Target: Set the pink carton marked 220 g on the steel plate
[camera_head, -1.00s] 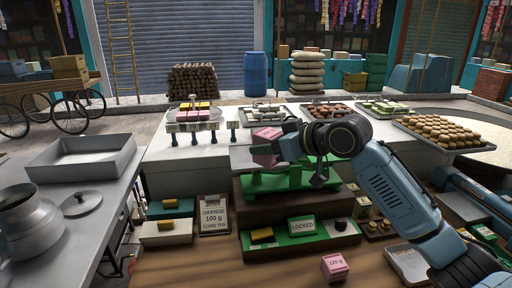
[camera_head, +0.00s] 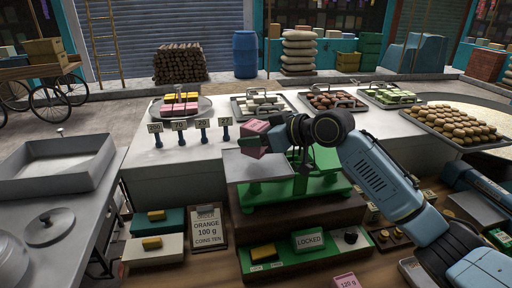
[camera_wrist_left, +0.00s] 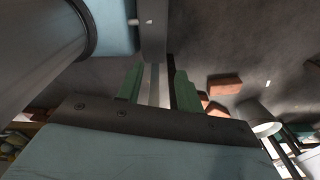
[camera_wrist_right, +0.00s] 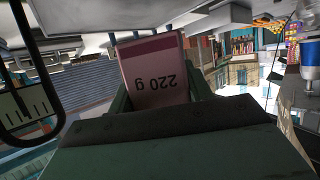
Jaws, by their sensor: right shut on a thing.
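The pink carton marked 220 g (camera_head: 251,141) is held by my right gripper (camera_head: 268,140). In the right wrist view the carton (camera_wrist_right: 155,75) sits between both fingers, its label upside down. My right gripper is shut on it. The steel plate (camera_head: 250,170) lies on the green scale (camera_head: 310,185). The carton appears at the plate's back edge, above or close to it; I cannot tell whether they touch. My left gripper (camera_wrist_left: 157,88) shows only in the left wrist view, its green fingers apart with nothing clearly held.
Another pink carton marked 120 g (camera_head: 347,281) is at the front edge. A round tray (camera_head: 205,107) with yellow and pink blocks stands back left, behind number tags (camera_head: 180,125). A LOCKED sign (camera_head: 309,241) and a yellow block (camera_head: 263,252) are in the green tray below the scale.

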